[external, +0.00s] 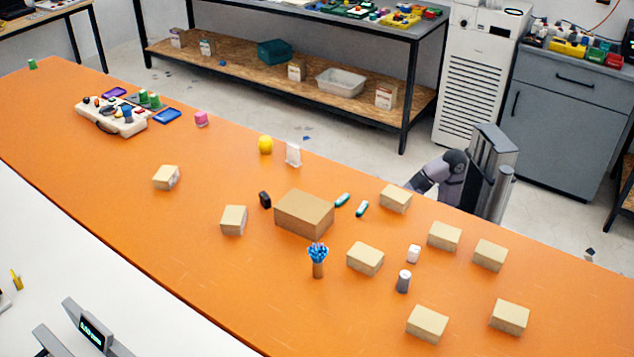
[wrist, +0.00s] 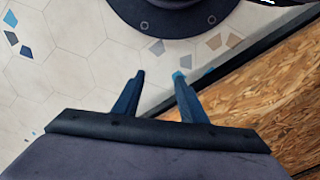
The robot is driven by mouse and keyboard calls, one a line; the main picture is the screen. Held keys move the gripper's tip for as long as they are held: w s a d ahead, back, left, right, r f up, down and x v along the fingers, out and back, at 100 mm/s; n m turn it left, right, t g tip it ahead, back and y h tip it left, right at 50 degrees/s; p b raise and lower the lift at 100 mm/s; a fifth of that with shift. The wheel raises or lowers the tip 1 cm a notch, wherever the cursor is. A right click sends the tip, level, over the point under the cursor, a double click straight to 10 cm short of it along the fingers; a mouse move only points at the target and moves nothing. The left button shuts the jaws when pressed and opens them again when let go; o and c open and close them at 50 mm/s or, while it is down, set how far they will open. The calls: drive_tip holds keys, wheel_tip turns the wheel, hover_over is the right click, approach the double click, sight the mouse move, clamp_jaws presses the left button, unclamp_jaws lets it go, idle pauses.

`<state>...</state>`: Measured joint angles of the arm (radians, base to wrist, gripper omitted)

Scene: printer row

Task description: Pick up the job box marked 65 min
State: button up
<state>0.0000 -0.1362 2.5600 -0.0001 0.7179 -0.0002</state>
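Several small tan cardboard boxes lie on the orange table in the external view. Two are on the left, a far one (external: 166,177) and a nearer one (external: 234,220). The others are on the right, including boxes at the back (external: 395,198), in the middle (external: 365,258), further right (external: 444,236) and (external: 490,254), and near the front (external: 427,324) and (external: 510,316). No 65 min marking can be read on any of them. My gripper (wrist: 159,78) shows in the wrist view with its fingers apart and nothing between them, over the tiled floor. It is hidden in the external view.
A larger cardboard box (external: 304,214) stands mid-table. Around it are a cup of blue-tipped sticks (external: 318,258), a grey cylinder (external: 403,281), a white cube (external: 413,253) and a black block (external: 265,200). The orange table (external: 110,220) has free room at left. My arm is beyond its far edge.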

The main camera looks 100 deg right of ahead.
idle(0.4)
drive_tip(key=o, duration=1.2)
